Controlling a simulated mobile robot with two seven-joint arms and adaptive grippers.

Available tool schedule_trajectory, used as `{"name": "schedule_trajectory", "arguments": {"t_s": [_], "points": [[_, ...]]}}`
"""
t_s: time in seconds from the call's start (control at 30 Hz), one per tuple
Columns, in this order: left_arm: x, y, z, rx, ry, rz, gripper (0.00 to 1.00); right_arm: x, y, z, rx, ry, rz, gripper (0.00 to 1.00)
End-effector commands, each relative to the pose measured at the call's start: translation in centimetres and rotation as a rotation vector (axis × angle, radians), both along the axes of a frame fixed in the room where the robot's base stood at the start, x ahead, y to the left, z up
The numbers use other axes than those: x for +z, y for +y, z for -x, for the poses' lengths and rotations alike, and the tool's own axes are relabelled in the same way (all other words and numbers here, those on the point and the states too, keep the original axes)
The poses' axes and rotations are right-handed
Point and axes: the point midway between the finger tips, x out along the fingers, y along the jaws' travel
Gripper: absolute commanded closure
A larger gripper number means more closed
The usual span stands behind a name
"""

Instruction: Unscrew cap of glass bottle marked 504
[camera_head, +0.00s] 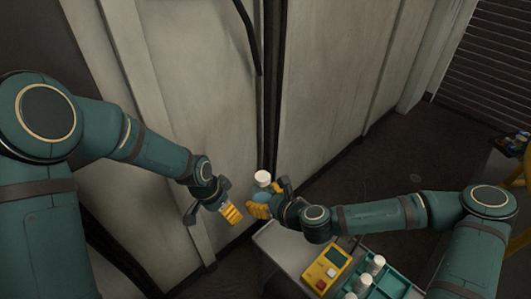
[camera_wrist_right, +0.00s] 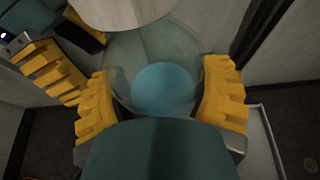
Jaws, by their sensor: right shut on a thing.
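A clear glass bottle (camera_head: 262,189) with a white cap (camera_head: 262,177) and blue liquid stands upright in my right gripper (camera_head: 259,204), near the middle of the head view. In the right wrist view, the yellow finger pads of my right gripper (camera_wrist_right: 163,100) close on both sides of the bottle (camera_wrist_right: 162,88). The white cap (camera_wrist_right: 125,9) is on top, cut off by the upper edge. No marking is readable on the glass. My left gripper (camera_head: 231,213) is just left of the bottle, apart from it; its finger opening cannot be made out.
A grey work surface (camera_head: 278,240) lies below my right arm. It bears a yellow device (camera_head: 327,268) with a screen and a teal rack (camera_head: 396,284) with several white-capped bottles. A pale wall (camera_head: 190,100) with dark cables rises behind my grippers.

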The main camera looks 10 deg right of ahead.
Motion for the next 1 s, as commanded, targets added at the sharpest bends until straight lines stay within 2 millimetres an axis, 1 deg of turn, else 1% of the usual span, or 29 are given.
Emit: {"name": "schedule_trajectory", "arguments": {"t_s": [0.03,0.07,0.1,0.17,0.2,0.3,0.4,0.5,0.6,0.73,0.87,1.0], "points": [[2.1,-0.8,-1.4,-0.092,-0.028,-0.029,0.33,0.1,0.0,0.0,0.0,-0.002,-0.001,1.0],[3.3,-1.2,-2.0,-0.148,-0.038,-0.048,0.33,0.1,0.0,0.0,0.0,-0.002,-0.001,1.0],[4.9,-1.9,-2.6,-0.225,-0.049,-0.075,0.33,0.1,0.0,0.0,0.0,-0.001,0.0,1.0],[7.1,-3.2,-3.3,-0.335,-0.06,-0.11,0.33,0.1,0.0,0.0,0.0,-0.002,-0.001,1.0],[8.6,-4.2,-3.5,-0.405,-0.064,-0.131,0.33,0.1,0.0,0.0,0.0,-0.002,-0.001,1.0],[12.0,-6.6,-3.6,-0.564,-0.067,-0.175,0.33,0.1,0.0,0.0,0.0,-0.002,-0.001,1.0],[15.0,-8.7,-3.3,-0.692,-0.067,-0.209,0.33,0.1,0.0,0.0,0.0,-0.002,-0.001,1.0],[17.2,-10.2,-2.8,-0.787,-0.065,-0.234,0.33,0.1,0.0,0.0,0.0,-0.002,-0.001,1.0],[18.6,-11.1,-2.4,-0.847,-0.061,-0.25,0.33,0.1,0.0,0.0,0.0,-0.002,-0.001,1.0],[19.3,-11.6,-2.1,-0.883,-0.058,-0.259,0.33,0.1,0.0,0.0,0.0,-0.002,-0.001,1.0],[18.2,-11.7,-2.0,-0.889,-0.054,-0.261,0.33,0.1,0.0,0.0,0.0,-0.002,-0.001,1.0],[16.1,-11.6,-2.0,-0.887,-0.053,-0.261,0.33,0.1,0.0,0.0,0.0,-0.002,-0.001,1.0]]}}
